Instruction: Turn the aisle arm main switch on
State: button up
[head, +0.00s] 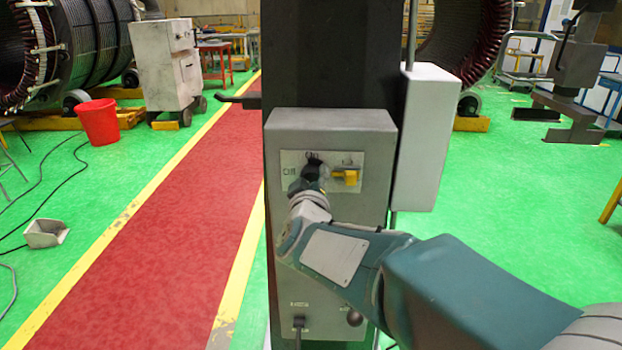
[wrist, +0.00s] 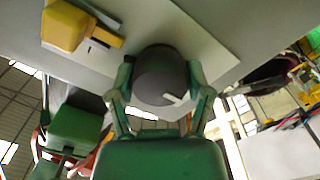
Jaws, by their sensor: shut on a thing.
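A grey control box (head: 375,130) on a dark column carries a pale switch plate (head: 292,160). A dark round knob (wrist: 158,75) with a white pointer mark sits on this plate. My gripper (wrist: 160,80) is shut on the knob, one finger on each side of it. In the head view my gripper (head: 309,184) is against the plate and mostly hides the knob. A yellow switch handle (head: 346,177) is just to the right of it. In the wrist view the yellow handle (wrist: 65,25) is at upper left, apart from the fingers.
A pale box (head: 428,140) is fixed to the column's right side. A dark lever (head: 240,97) sticks out on the left. A small dark knob (head: 354,317) and a plugged cable are low on the control box. The red aisle (head: 150,220) on the left is clear.

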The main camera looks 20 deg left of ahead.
jog(key=shift+a+r+m, duration=0.1)
jog(key=shift+m, duration=0.3)
jog(key=m, duration=0.3)
jog(key=shift+r+m, duration=0.1)
jog(key=shift+m, duration=0.3)
jog(key=m, duration=0.4)
jog(key=shift+m, duration=0.3)
jog(key=m, duration=0.8)
jog(key=shift+m, duration=0.3)
jog(key=o, duration=1.1)
jog(key=shift+w, duration=0.1)
jog(key=shift+o, duration=0.2)
